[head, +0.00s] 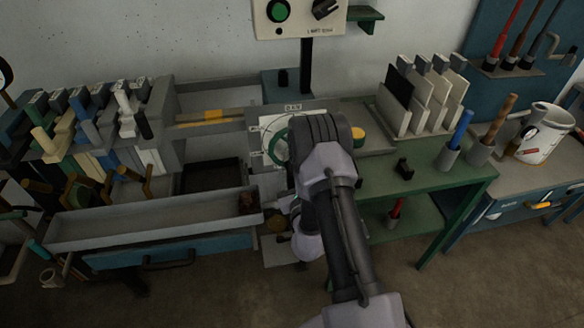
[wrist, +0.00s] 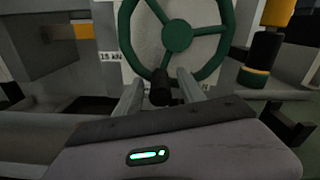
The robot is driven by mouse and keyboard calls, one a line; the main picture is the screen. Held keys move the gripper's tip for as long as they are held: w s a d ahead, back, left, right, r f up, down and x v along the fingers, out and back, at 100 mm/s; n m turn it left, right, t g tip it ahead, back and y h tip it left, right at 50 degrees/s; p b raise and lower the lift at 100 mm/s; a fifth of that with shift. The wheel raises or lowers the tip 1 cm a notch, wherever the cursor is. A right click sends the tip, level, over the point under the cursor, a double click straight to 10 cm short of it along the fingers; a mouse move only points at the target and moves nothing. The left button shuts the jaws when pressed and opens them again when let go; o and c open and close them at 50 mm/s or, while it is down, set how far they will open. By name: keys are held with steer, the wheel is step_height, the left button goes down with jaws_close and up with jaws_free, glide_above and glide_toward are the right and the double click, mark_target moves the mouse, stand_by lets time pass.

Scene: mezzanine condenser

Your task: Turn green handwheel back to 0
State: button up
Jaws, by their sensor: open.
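The green handwheel (wrist: 178,36) fills the top middle of the wrist view, with a round hub, spokes and a pale dial plate behind it. A dark knob (wrist: 160,90) stands at its lower rim. My gripper (wrist: 158,88) is open, with one finger on each side of the knob; I cannot tell whether either finger touches it. A label that seems to read 15 kN (wrist: 111,57) is left of the wheel. In the head view, only the left part of the green handwheel (head: 269,146) shows; my arm hides the rest and my gripper.
A black and yellow cylinder (wrist: 266,47) stands close right of the wheel. A long grey tray (head: 150,222) lies at left, below a row of blocks and clamps. White plates (head: 424,105) stand in a rack at right, above a green bench (head: 385,178).

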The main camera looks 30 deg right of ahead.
steer(key=shift+s+a, duration=0.1)
steer(key=shift+c, duration=0.5)
jaws_close()
steer(key=shift+r, duration=0.1)
stand_by(0.6)
